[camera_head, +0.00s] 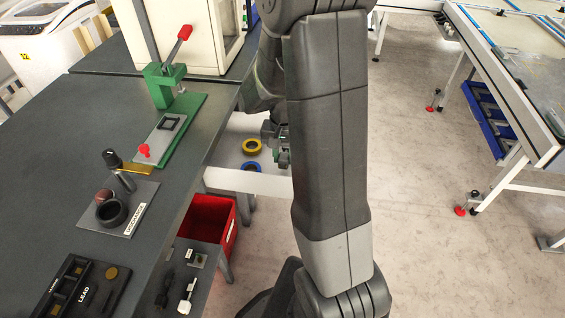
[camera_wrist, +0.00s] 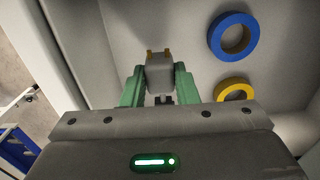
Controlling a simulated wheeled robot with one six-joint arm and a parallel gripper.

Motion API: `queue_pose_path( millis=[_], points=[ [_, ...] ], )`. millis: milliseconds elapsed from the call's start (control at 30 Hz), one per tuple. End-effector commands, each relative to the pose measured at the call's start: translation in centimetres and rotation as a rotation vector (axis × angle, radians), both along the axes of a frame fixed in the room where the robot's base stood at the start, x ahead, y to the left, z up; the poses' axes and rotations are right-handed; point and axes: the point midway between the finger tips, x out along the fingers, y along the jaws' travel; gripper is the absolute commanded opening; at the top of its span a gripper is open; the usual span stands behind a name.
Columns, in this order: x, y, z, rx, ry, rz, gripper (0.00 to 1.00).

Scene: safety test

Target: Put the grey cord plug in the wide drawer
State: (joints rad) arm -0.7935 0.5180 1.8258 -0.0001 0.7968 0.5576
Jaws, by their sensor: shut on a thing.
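The grey cord plug (camera_wrist: 159,73) with brass-coloured prongs sits between the green fingers of my gripper (camera_wrist: 159,86) in the wrist view. The fingers are shut on its sides. The wide drawer (camera_head: 245,182) is pulled open under the bench in the head view. Its pale floor (camera_wrist: 110,42) lies beyond the plug in the wrist view. My gripper (camera_head: 279,148) is at the right part of the drawer in the head view, partly hidden by my arm. I cannot make out the plug there, nor its exact height above the drawer floor.
A yellow tape roll (camera_head: 251,146) and a blue tape roll (camera_head: 251,167) lie in the drawer. The drawer floor left of them in the wrist view looks bare. A red bin (camera_head: 212,222) stands below. A green press (camera_head: 165,85) and a dark stand (camera_head: 112,210) are on the bench.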

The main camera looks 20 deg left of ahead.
Motion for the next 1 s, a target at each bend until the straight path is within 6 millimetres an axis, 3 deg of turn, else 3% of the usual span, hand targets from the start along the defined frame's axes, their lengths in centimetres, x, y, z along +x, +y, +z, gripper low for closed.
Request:
queue_pose_path(
  millis=[167, 533, 567, 667, 1000],
  points=[
    [-0.1, -0.1, -2.7, -0.003, 0.002, 0.0, 0.03],
    [0.0, 0.0, -3.2, -0.001, 0.001, 0.0, 0.03],
    [0.0, 0.0, -3.2, -0.001, 0.001, 0.0, 0.29],
    [0.0, 0.0, -3.1, -0.001, 0.001, 0.0, 0.49],
    [0.0, 0.0, -2.8, 0.0, 0.001, 0.0, 0.49]
  ],
)
